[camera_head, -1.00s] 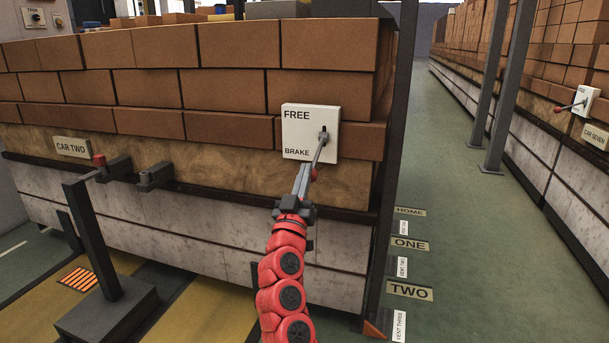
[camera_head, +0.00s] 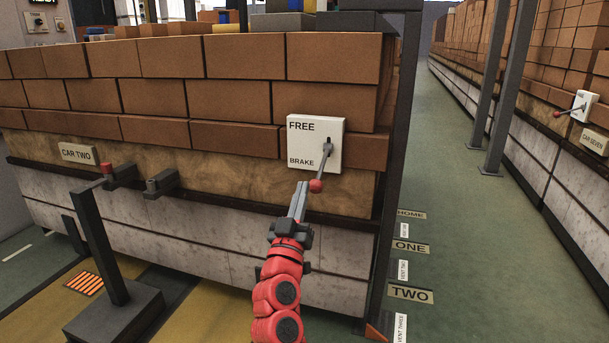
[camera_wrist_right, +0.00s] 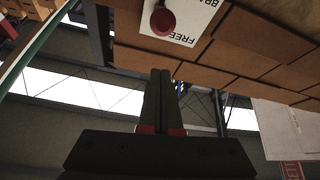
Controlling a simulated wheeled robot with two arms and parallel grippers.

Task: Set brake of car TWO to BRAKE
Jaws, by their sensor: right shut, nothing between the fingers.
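The brake plate (camera_head: 302,145) is a white panel on the brick stack, marked FREE at the top and BRAKE at the bottom. Its grey lever with a red knob (camera_head: 317,186) points down and slightly left, on the BRAKE side. The CAR TWO label (camera_head: 77,154) is on the same car at left. My right gripper (camera_head: 301,186) is shut and empty, its tips just left of the knob; contact is not clear. In the right wrist view, the shut fingers (camera_wrist_right: 160,74) are apart from the red knob (camera_wrist_right: 162,21) in the picture, and the plate appears upside down. My left gripper is not in view.
A dark post (camera_head: 400,150) stands right of the plate. A grey stand (camera_head: 102,245) is at lower left. Another car with a CAR SEVEN label (camera_head: 593,141) and lever is across the green aisle (camera_head: 450,230), which has floor signs along its left side.

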